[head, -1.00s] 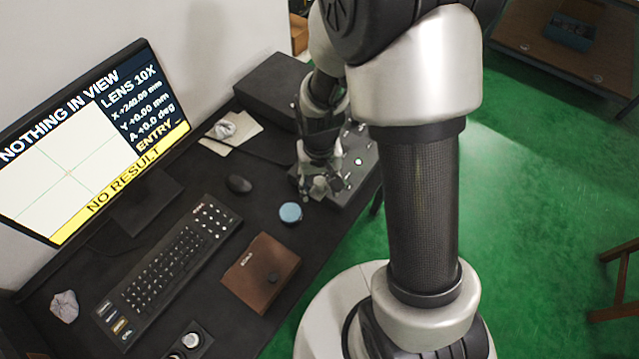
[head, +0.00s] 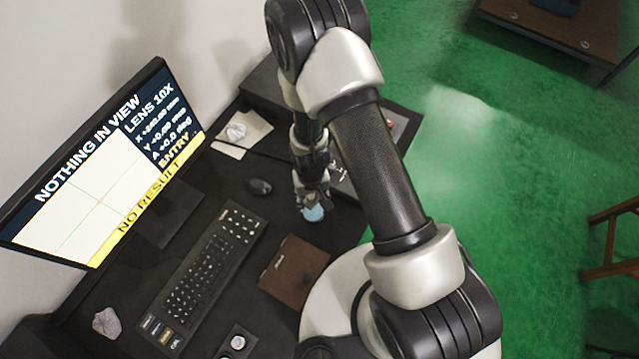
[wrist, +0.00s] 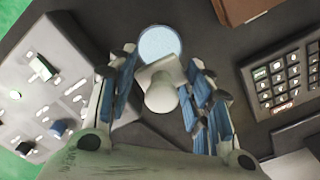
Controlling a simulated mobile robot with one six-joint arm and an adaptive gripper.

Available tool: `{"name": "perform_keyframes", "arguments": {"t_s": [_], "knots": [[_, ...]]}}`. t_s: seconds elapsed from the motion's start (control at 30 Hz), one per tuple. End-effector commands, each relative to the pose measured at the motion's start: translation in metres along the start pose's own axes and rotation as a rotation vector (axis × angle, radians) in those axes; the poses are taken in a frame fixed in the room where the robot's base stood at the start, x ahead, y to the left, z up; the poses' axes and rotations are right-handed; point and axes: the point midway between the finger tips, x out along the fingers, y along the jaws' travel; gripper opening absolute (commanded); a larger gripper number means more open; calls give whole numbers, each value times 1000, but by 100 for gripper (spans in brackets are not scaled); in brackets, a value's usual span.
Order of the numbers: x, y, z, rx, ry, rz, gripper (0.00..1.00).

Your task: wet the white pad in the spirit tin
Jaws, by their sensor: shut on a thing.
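The spirit tin (wrist: 158,41) is a small round tin with a pale blue top, on the dark desk. In the head view the tin (head: 313,213) shows just below my gripper (head: 312,190). In the wrist view my gripper (wrist: 160,98) has its blue-lined fingers on both sides of the white pad (wrist: 157,72) and is shut on it. The pad has a rounded white grip, and its far end overlaps the near edge of the tin in the picture. The gap between pad and tin cannot be told. The pad's underside is hidden.
A grey panel with switches (wrist: 50,85) lies left in the wrist view. A brown notebook (head: 294,270), a keyboard (head: 208,268), a mouse (head: 259,187) and a monitor (head: 105,165) share the desk. Bare desk surrounds the tin.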

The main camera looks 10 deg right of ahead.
Motion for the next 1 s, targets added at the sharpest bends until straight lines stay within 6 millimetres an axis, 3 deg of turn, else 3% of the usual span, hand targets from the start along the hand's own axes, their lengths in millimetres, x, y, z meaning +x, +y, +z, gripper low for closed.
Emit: {"name": "perform_keyframes", "arguments": {"t_s": [0.63, 1.0], "knots": [[56, 0, 0, -2, 0, 0, 24], [60, 0, 0, -1, 0, 0, 24]]}}
